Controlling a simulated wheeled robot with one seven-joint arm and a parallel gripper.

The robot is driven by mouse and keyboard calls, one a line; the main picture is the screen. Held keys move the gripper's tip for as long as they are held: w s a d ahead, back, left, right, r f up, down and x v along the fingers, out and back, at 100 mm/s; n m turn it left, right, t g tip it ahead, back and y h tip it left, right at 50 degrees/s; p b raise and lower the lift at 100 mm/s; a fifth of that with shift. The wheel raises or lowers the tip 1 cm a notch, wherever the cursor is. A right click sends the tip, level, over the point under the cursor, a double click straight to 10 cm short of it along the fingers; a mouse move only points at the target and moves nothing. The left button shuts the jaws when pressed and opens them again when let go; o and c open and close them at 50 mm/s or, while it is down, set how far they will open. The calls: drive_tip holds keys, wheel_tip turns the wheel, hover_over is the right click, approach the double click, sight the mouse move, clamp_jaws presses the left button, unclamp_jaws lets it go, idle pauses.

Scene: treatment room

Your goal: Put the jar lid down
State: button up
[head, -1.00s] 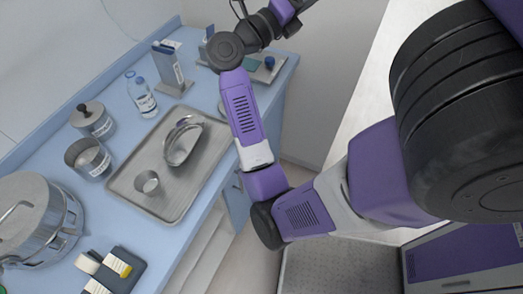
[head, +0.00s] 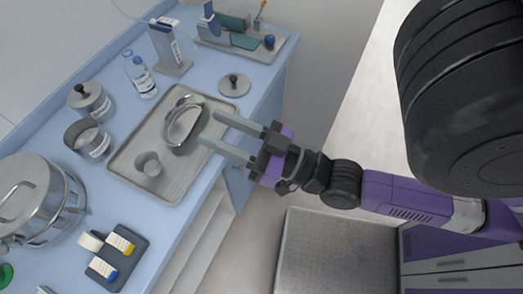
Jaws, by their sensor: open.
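The jar lid (head: 235,85), a round metal disc with a black knob, lies knob up on the blue counter, behind the right end of the metal tray. The open metal jar (head: 87,140) stands left of the tray with no lid on it. My gripper (head: 209,128) is open and empty, its two fingers pointing left over the right edge of the tray. It is apart from the lid, which is farther back. Nothing hides the lid.
The metal tray (head: 146,189) holds a kidney dish (head: 184,126) and a small cup (head: 148,164). A lidded jar (head: 91,100), a bottle (head: 140,76) and a large metal drum (head: 35,200) stand to the left. Another tray (head: 284,47) is at the back.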

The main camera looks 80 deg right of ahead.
drive_tip(key=s+a+f+n+g+y, duration=0.2)
drive_tip(key=s+a+f+g, duration=0.3)
drive_tip(key=s+a+f, duration=0.3)
drive_tip(key=shift+s+a+f+n+g+y, duration=0.3)
drive_tip(key=shift+s+a+n+y, duration=0.1)
drive_tip(key=shift+s+y, duration=0.25)
